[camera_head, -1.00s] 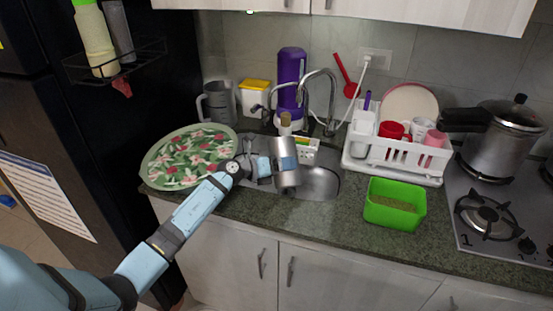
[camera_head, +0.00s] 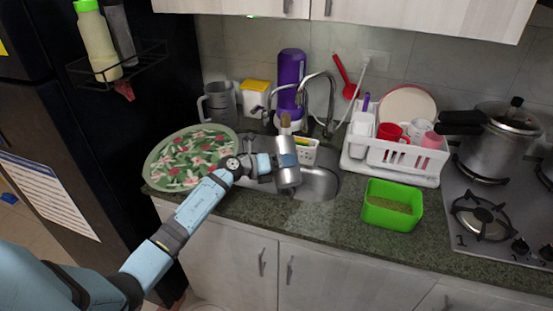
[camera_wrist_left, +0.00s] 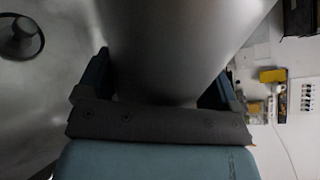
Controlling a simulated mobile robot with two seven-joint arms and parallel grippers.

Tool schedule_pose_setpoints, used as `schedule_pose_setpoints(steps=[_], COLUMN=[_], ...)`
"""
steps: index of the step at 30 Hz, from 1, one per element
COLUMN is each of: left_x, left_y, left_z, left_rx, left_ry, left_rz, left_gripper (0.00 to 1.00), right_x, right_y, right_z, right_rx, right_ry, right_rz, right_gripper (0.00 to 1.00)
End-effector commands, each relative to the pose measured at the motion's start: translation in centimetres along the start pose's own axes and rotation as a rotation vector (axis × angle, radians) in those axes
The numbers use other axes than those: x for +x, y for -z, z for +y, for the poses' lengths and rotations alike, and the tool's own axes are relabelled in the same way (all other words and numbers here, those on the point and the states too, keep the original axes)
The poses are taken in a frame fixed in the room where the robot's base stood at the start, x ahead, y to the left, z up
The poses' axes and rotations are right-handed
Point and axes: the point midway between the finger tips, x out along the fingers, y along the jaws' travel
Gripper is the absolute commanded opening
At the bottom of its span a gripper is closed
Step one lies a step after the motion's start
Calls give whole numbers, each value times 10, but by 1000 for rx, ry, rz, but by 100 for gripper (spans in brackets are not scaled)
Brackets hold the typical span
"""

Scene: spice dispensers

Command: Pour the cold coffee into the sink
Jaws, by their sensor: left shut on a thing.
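My left gripper (camera_head: 272,163) is shut around the side of a grey metal cylindrical vessel (camera_head: 290,178). It holds the vessel over the steel sink (camera_head: 322,186), with the vessel leaning a little. In the left wrist view the vessel (camera_wrist_left: 185,40) fills the space between the fingers, and the sink's drain (camera_wrist_left: 20,38) shows at the left. I cannot see coffee or any stream of liquid. The vessel's inside is hidden. My right gripper is not in view.
The faucet (camera_head: 333,100) arches just behind the vessel. A floral tray (camera_head: 190,160) lies left of the sink. A white dish rack (camera_head: 395,157) and a green box (camera_head: 392,205) stand at the right, near a stove with a pressure cooker (camera_head: 497,140).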

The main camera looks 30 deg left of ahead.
Motion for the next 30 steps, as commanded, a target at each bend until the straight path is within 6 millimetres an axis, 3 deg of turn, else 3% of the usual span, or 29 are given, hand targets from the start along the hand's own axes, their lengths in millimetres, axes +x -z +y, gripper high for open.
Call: schedule_pose_setpoints(steps=[30], left_x=[0], left_y=[-1], left_z=[-2], left_rx=[-114], left_ry=[2], left_rz=[28], left_gripper=[45], right_x=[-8], right_y=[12], right_z=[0], right_rx=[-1], right_ry=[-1], right_rz=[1], right_gripper=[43])
